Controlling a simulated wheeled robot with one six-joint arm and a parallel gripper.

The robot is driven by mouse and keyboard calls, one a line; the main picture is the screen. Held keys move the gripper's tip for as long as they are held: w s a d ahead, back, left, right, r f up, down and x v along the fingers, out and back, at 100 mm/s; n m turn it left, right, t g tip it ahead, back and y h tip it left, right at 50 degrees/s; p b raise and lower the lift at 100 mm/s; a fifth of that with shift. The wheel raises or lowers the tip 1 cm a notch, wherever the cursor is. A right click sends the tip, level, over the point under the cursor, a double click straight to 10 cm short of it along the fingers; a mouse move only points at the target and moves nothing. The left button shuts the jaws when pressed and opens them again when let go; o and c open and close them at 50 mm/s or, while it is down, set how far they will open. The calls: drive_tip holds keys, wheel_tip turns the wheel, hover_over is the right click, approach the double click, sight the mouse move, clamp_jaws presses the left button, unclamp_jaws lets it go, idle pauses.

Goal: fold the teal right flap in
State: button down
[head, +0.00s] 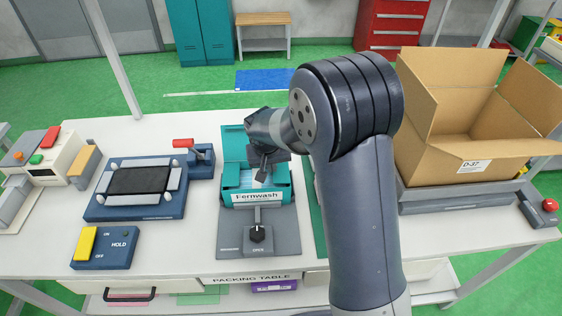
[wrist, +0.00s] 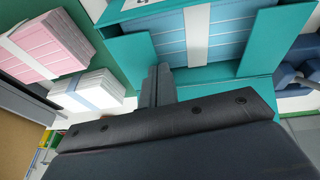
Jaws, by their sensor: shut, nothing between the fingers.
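The teal carton (head: 257,197), labelled Fernwash, sits open-topped in a grey fixture. In the wrist view its teal wall (wrist: 150,12) is at the top, and light-blue packs with a white band lie inside. The teal right flap (wrist: 137,60) shows on the left of the carton there and is unfolded; its exact tilt is hard to tell. The opposite flap (wrist: 283,32) also stands out, at the right. My gripper (head: 262,178) is shut and empty over the carton. In the wrist view its fingers (wrist: 158,86) are beside the right flap; contact cannot be told.
A pink stack (wrist: 50,45) and a white stack (wrist: 88,92) lie beside the carton. A lever with a black knob (head: 257,234) is in front. A blue press (head: 140,187) stands left; a cardboard box (head: 455,115) stands right. My arm hides the table between.

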sight(278, 172)
drive_tip(key=shift+d, duration=0.1)
idle(0.5)
drive_tip(key=shift+d+r, duration=0.35)
drive_tip(key=shift+d, duration=0.3)
drive_tip(key=shift+r+p, duration=0.35)
wheel_tip(278, 172, up, 4)
drive_tip(key=p, duration=0.2)
drive_tip(key=shift+d+r+p, duration=0.1)
drive_tip(key=shift+r+p, duration=0.05)
drive_tip(key=shift+p, duration=0.2)
drive_tip(key=a+b+v, duration=0.2)
drive_tip(key=v, duration=0.6)
drive_tip(key=shift+m+y, duration=0.4)
drive_tip(key=shift+y, duration=0.2)
drive_tip(key=d+x, duration=0.1)
drive_tip(key=x, duration=0.3)
drive_tip(key=s+x, duration=0.1)
drive_tip(key=x, duration=0.3)
drive_tip(key=d+x, duration=0.1)
drive_tip(key=x, duration=0.3)
drive_tip(key=shift+s+d+f+p, duration=0.2)
drive_tip(key=shift+d+f+p, duration=0.1)
drive_tip(key=shift+p, duration=0.1)
drive_tip(key=shift+f, duration=0.5)
